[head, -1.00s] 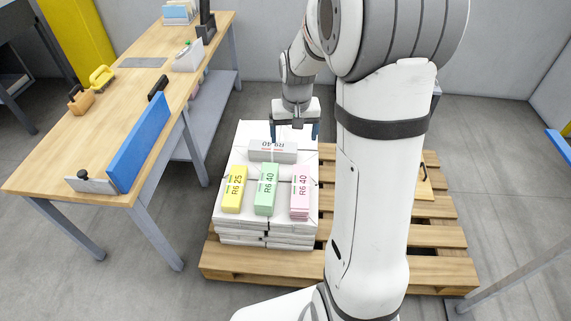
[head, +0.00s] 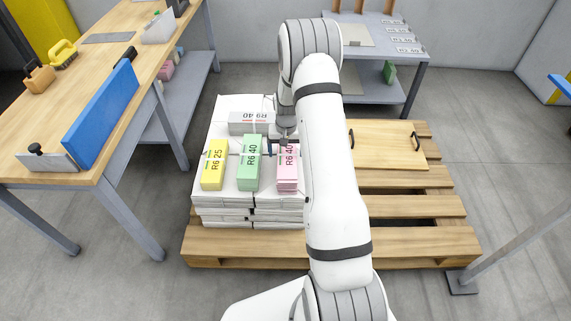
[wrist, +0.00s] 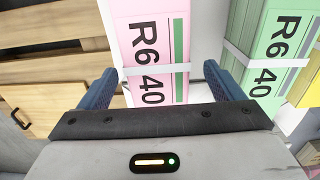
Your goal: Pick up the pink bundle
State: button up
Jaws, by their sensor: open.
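The pink bundle (head: 287,170), marked R6 40, lies on top of the newspaper stack (head: 228,212) at its right side. My gripper (head: 284,150) is over the far end of the pink bundle, partly hidden by my arm in the head view. In the wrist view, the open blue fingers (wrist: 165,90) stand on either side of the pink bundle (wrist: 152,45), with nothing held. Whether the fingers are level with it or above it I cannot tell.
A green bundle (head: 248,163) lies close left of the pink one, with a yellow bundle (head: 214,165) beyond it. A grey bundle (head: 251,122) lies behind them. The stack sits on a wooden pallet (head: 400,242); a board with handles (head: 385,150) lies to the right.

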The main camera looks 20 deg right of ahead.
aim_at(286, 154)
jog(key=f, duration=0.1)
jog(key=f+b, duration=0.1)
jog(key=f, duration=0.2)
jog(key=shift+s+f+b, duration=0.25)
jog(key=shift+f+b, duration=0.05)
jog(key=shift+r, duration=0.1)
jog(key=shift+c, duration=0.6)
jog(key=c, duration=1.7)
jog(key=shift+r+p, duration=1.65)
jog(key=shift+r, duration=3.4)
